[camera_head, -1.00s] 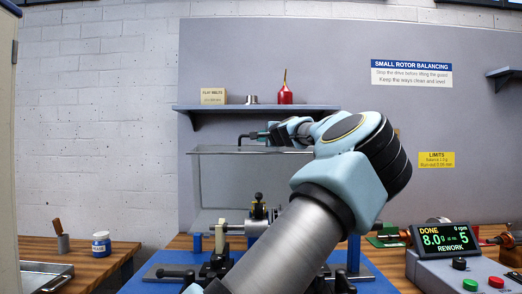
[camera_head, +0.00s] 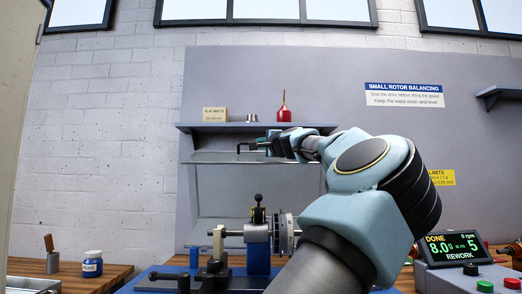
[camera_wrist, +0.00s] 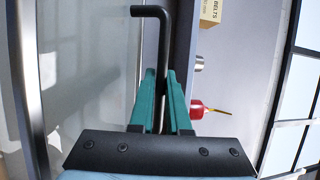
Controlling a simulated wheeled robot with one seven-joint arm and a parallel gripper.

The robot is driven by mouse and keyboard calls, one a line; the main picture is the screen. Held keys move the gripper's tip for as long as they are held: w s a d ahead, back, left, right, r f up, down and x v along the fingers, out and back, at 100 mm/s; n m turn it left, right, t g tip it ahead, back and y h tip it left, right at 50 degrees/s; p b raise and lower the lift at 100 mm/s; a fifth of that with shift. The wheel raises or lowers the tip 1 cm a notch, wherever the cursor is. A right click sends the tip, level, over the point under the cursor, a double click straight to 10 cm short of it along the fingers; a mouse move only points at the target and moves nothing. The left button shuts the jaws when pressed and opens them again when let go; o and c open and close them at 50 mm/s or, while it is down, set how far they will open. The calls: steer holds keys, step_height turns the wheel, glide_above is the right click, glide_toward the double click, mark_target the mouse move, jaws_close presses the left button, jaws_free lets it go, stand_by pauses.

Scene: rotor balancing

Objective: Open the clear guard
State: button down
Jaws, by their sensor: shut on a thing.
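The clear guard (camera_head: 218,195) is a see-through pane behind the rotor fixture in the head view. It stands raised, with its upper edge a little below the shelf. My gripper (camera_head: 268,146) is at this upper edge, shut on the guard's black bent handle (camera_head: 242,148). In the wrist view the handle (camera_wrist: 150,11) runs between the teal fingers of my gripper (camera_wrist: 161,78), its bent end beyond them. The pane also shows at the left of the wrist view (camera_wrist: 85,75). My arm hides the guard's right side in the head view.
The rotor (camera_head: 284,235) sits uncovered on its fixture below. The wall shelf (camera_head: 225,128) with a box (camera_head: 214,114), a metal cup (camera_head: 250,115) and a red bottle (camera_head: 284,114) is close above my gripper. A control box display (camera_head: 453,247) reads "DONE" and "REWORK".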

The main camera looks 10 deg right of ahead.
steer(key=shift+f, duration=0.1)
steer(key=c, duration=0.9)
jaws_free()
steer(key=shift+s, duration=0.1)
steer(key=b+v, duration=0.2)
steer(key=v, duration=0.8)
steer(key=shift+s+d, duration=0.1)
steer(key=shift+s, duration=0.2)
